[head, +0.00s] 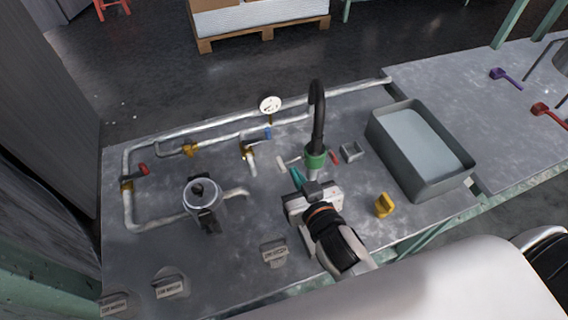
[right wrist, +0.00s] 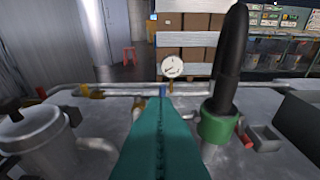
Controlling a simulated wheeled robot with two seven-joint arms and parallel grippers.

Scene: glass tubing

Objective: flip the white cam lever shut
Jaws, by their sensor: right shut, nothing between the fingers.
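The white cam lever (head: 285,162) sticks out to the left of the green coupling (head: 316,161) at the foot of a black hose in the head view. My right gripper (head: 297,177) is shut and empty, its teal fingertips just in front of the lever. I cannot tell whether they touch it. In the right wrist view the shut teal fingers (right wrist: 160,135) fill the middle and the green coupling (right wrist: 217,128) stands to their right. The white lever cannot be made out there. A red lever (head: 334,158) is on the coupling's right side. My left gripper is not in view.
The black hose (head: 318,110) rises from the coupling. A grey pot (head: 202,188) stands left, a grey bin (head: 427,178) right, and a yellow part (head: 384,205) near the front. Pipes with a gauge (head: 270,104) run along the back. Bare bench lies left of my right gripper.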

